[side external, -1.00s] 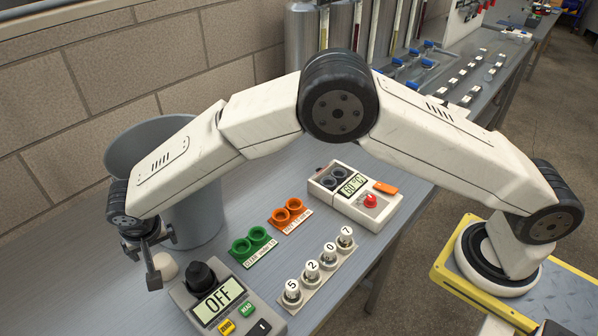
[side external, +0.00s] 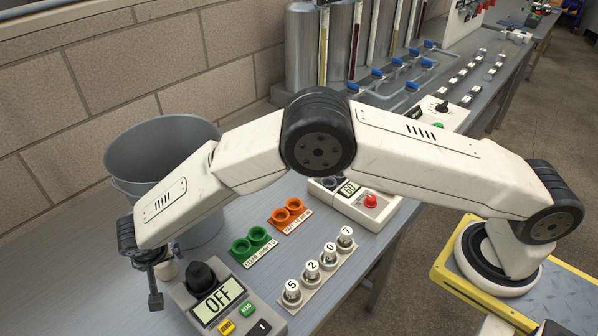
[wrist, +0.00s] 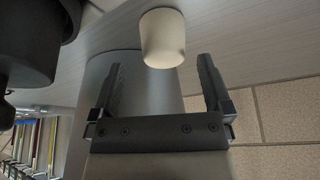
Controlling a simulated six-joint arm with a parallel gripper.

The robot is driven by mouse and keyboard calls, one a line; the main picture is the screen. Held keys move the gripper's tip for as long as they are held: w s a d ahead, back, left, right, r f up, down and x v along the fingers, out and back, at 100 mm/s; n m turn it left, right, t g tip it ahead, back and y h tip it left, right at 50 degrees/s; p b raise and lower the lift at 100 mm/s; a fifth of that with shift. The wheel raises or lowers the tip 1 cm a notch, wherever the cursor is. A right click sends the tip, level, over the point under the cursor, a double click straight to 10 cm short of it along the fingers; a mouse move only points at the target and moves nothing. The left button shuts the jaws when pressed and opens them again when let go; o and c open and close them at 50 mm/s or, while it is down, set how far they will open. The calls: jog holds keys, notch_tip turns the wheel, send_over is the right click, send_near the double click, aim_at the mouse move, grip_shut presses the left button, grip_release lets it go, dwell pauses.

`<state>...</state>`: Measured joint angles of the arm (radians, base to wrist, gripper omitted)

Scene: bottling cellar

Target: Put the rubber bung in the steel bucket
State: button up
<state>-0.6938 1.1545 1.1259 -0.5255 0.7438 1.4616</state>
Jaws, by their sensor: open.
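The cream-white rubber bung (side external: 168,271) stands on the bench between the bucket and the grey meter, partly hidden by my gripper. In the wrist view the bung (wrist: 163,38) lies just ahead of the fingertips, roughly centred across the gap, its near end about level with the tips. My gripper (wrist: 159,64) is open and empty; it also shows low over the bench in the side view (side external: 164,280). The grey steel bucket (side external: 150,150) stands behind my wrist, its open top facing up. Its inside floor is hidden.
The meter reading OFF (side external: 218,300) sits close to the right of the bung. The bench at front left is clear.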

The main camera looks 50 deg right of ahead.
aim_at(164, 264)
jog(key=shift+f, duration=0.2)
jog(key=shift+w+x, duration=0.2)
jog(key=shift+x, duration=2.3)
jog(key=shift+a+r, duration=0.1)
jog(key=c, duration=1.3)
jog(key=shift+r, duration=0.15)
notch_tip(164, 264, up, 28)
